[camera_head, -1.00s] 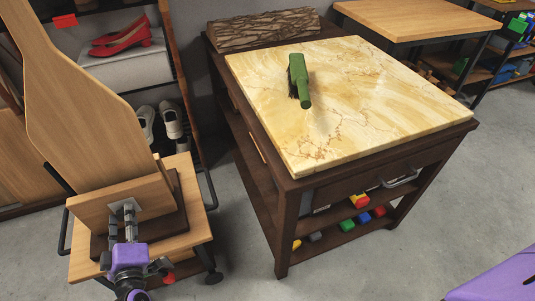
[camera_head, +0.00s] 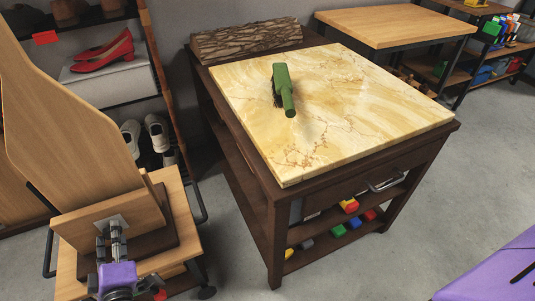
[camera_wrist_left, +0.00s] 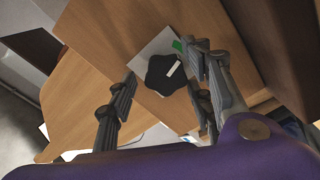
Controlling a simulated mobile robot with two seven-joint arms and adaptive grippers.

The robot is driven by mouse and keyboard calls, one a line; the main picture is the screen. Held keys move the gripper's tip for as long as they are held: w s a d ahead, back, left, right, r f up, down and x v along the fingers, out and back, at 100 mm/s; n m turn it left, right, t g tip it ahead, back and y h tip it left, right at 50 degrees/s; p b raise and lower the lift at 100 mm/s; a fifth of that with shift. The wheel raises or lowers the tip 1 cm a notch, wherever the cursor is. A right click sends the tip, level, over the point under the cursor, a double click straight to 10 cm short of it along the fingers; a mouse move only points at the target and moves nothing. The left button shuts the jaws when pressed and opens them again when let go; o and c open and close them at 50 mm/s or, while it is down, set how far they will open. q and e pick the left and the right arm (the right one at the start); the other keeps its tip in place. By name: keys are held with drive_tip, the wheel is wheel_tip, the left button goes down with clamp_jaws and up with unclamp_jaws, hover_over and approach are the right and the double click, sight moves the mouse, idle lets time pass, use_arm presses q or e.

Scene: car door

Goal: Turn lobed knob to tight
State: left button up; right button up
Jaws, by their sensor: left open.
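A black lobed knob (camera_wrist_left: 166,75) with a white pointer bar sits on a light plate (camera_wrist_left: 148,55) on a wooden panel in the left wrist view. A green mark (camera_wrist_left: 178,46) shows on the plate, above and right of the pointer. My left gripper (camera_wrist_left: 162,66) is open, its fingers on either side of the knob; I cannot tell whether they touch it. In the head view, my left gripper (camera_head: 113,228) is in front of the plate at the foot of the upright wooden board (camera_head: 65,120), and the knob is hidden. My right gripper is not in view.
A dark wooden cart with a marble slab (camera_head: 335,120) stands to the right, with a green brush (camera_head: 284,90) on it. A shelf with red shoes (camera_head: 104,52) is behind the board. Grey floor lies between the stands.

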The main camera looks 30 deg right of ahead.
use_arm(q)
drive_tip(key=s, duration=1.1)
drive_tip(key=shift+s, duration=0.3)
drive_tip(key=shift+a, duration=0.1)
